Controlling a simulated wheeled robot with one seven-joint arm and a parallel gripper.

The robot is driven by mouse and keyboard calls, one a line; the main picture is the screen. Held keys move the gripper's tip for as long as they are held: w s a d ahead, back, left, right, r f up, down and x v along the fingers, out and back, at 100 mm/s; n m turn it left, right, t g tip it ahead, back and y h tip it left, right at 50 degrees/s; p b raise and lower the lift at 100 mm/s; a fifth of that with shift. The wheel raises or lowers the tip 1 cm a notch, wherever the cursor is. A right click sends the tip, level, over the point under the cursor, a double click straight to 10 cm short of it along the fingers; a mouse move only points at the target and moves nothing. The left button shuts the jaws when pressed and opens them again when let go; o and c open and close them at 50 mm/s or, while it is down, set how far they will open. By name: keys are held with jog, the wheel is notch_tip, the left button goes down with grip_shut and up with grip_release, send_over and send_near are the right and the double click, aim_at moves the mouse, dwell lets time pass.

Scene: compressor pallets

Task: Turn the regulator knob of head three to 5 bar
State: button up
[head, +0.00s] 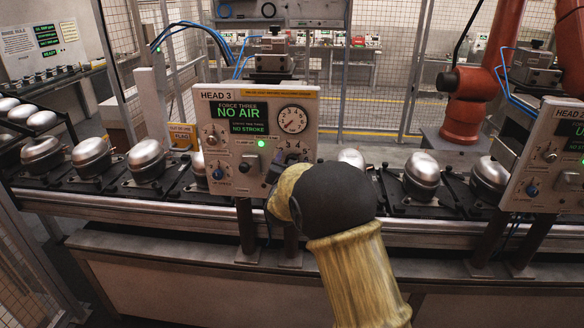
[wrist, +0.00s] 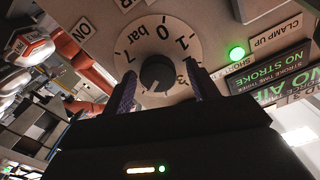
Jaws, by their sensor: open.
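The regulator knob (wrist: 157,74) is dark and round, on a pale dial (wrist: 150,30) marked in bar, in the wrist view. My gripper (wrist: 163,90) is open, with one finger on each side of the knob; I cannot tell if they touch it. The knob's pointer setting is too dim to read. In the head view my arm hides the knob, and my gripper (head: 278,168) is at the panel's lower right. The pressure gauge (head: 292,119) is above it.
A green lamp (head: 261,144) is lit on the panel, and a blue knob (head: 217,174) is at its lower left. Metal compressor shells (head: 146,158) stand on the conveyor (head: 400,229) on both sides. Another panel (head: 552,155) and a red robot arm (head: 470,95) are to the right.

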jog(key=s+b, duration=0.4)
jog(key=s, duration=1.3)
jog(key=shift+s+a+b, duration=0.15)
jog(key=shift+a+b, duration=0.05)
jog(key=shift+b, duration=0.1)
jog(key=s+d+f+n+g+y+p, duration=0.25)
jog(key=s+d+f+g, duration=0.25)
jog(key=d+f+g, duration=0.4)
jog(key=s+d+f+n+g+h, duration=0.1)
jog(key=s+d+f+g, duration=0.1)
jog(key=s+d, duration=0.4)
jog(key=s+d+f+n+g+h+p, duration=0.1)
jog(key=s+d+f+g, duration=0.2)
jog(key=s+d, duration=0.3)
jog(key=s+g, duration=0.1)
jog(key=s, duration=0.2)
jog(key=shift+s+d, duration=0.15)
jog(key=shift+s, duration=0.05)
